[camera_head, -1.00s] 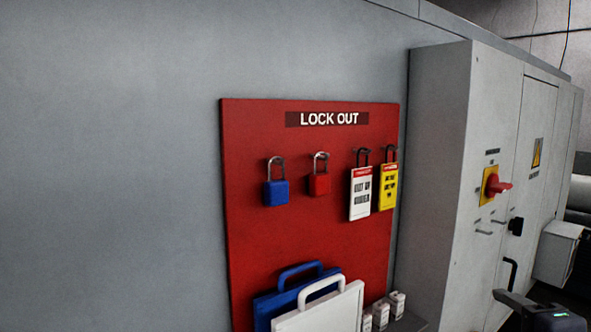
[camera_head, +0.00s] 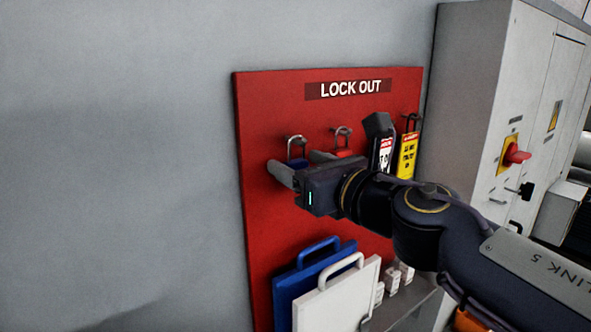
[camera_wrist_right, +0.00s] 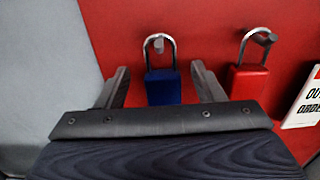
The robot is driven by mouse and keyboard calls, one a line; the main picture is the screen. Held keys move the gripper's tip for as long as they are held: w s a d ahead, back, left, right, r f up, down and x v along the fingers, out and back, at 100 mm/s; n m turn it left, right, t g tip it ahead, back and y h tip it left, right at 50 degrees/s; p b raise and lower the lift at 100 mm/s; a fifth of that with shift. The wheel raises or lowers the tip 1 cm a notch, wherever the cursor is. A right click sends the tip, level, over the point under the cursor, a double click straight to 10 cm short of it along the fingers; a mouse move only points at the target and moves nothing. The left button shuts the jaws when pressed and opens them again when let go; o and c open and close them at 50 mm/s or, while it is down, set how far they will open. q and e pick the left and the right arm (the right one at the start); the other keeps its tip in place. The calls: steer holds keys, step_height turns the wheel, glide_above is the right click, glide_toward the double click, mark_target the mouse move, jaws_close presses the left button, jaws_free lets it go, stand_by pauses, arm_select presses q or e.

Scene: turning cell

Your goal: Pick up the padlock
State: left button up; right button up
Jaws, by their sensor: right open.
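A blue padlock (camera_head: 296,162) hangs by its shackle from a peg on the red lock out board (camera_head: 262,110). A red padlock (camera_head: 343,151) hangs to its right. My right gripper (camera_head: 296,167) is in front of the board and hides most of both padlock bodies in the head view. In the right wrist view my right gripper (camera_wrist_right: 158,85) is open, with one finger on each side of the blue padlock (camera_wrist_right: 163,87). A gap shows on both sides of it. The red padlock (camera_wrist_right: 248,80) is outside the right finger. My left gripper is out of view.
A white tag and a yellow tag (camera_head: 407,155) hang right of the padlocks. A blue case (camera_head: 285,290) and a white case (camera_head: 335,300) with handles stand below. A grey cabinet (camera_head: 480,90) with a red switch (camera_head: 516,154) is on the right.

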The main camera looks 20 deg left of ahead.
steer(key=shift+x, duration=0.75)
steer(key=shift+d, duration=0.1)
steer(key=shift+c, duration=0.8)
steer(key=c, duration=0.9)
steer(key=shift+c, duration=0.2)
steer(key=shift+r+p, duration=0.55)
steer(key=shift+r, duration=0.1)
steer(key=shift+s+d+r, duration=0.1)
steer(key=shift+d+r, duration=0.05)
steer(key=shift+r, duration=0.1)
steer(key=v, duration=1.7)
steer(key=shift+s+d+f, duration=0.2)
steer(key=shift+f, duration=0.05)
